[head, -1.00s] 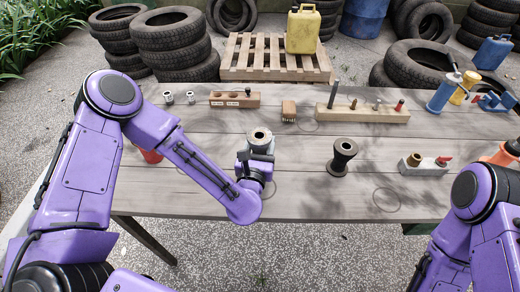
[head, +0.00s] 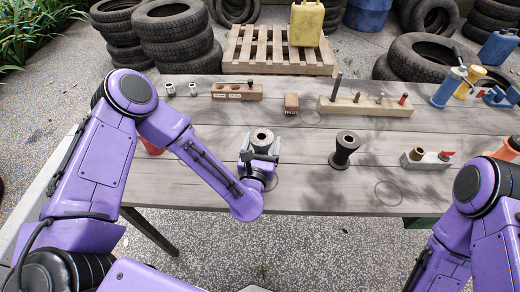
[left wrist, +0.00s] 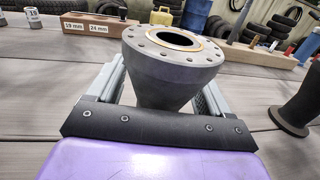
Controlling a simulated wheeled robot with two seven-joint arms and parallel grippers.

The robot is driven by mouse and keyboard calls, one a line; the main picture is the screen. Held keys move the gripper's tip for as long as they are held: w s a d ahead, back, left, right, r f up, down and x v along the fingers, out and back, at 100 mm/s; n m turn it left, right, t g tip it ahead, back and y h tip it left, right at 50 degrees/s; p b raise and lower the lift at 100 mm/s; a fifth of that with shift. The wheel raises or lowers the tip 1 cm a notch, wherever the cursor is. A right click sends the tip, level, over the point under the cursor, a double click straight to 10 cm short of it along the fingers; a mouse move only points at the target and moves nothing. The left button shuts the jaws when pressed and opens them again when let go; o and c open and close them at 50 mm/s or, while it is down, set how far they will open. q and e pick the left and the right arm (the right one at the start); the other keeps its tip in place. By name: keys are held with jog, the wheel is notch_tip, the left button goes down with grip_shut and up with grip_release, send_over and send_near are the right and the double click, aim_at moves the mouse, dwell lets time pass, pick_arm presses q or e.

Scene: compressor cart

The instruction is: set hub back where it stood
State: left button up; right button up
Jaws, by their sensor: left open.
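The hub (head: 262,137), a grey cone-shaped part with a bolted flange and a brass-coloured ring on top, stands upright on the table left of centre. My left gripper (head: 260,158) is open around it, one finger on each side. In the left wrist view the hub (left wrist: 172,65) sits between the two spread fingers (left wrist: 160,92), with a gap at least on the left. Its base is hidden by the gripper. A faint ring outline on the table shows partly beside the gripper. My right arm is at the right edge; its gripper is out of frame.
A dark spool (head: 344,149) stands to the right of the hub. A brush (head: 291,103), a brown socket block (head: 237,92) and a long wooden block with pegs (head: 366,106) lie behind. A grey block (head: 426,160) is farther right. Empty ring outlines (head: 388,193) mark clear table.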

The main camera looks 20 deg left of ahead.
pick_arm(q)
jog(key=s+b, duration=0.1)
jog(key=s, duration=0.2)
jog(key=s+d+b, duration=0.1)
jog(key=s+b, duration=0.1)
jog(key=s, duration=0.2)
jog(key=s+b, duration=0.2)
jog(key=s, duration=0.1)
jog(key=shift+s+d+f, duration=0.15)
jog(key=shift+s+d, duration=0.15)
jog(key=shift+d, duration=0.05)
jog(key=shift+s+b, duration=0.35)
jog(key=shift+s, duration=0.05)
jog(key=shift+s+a+r, duration=0.1)
jog(key=shift+s+r, duration=0.15)
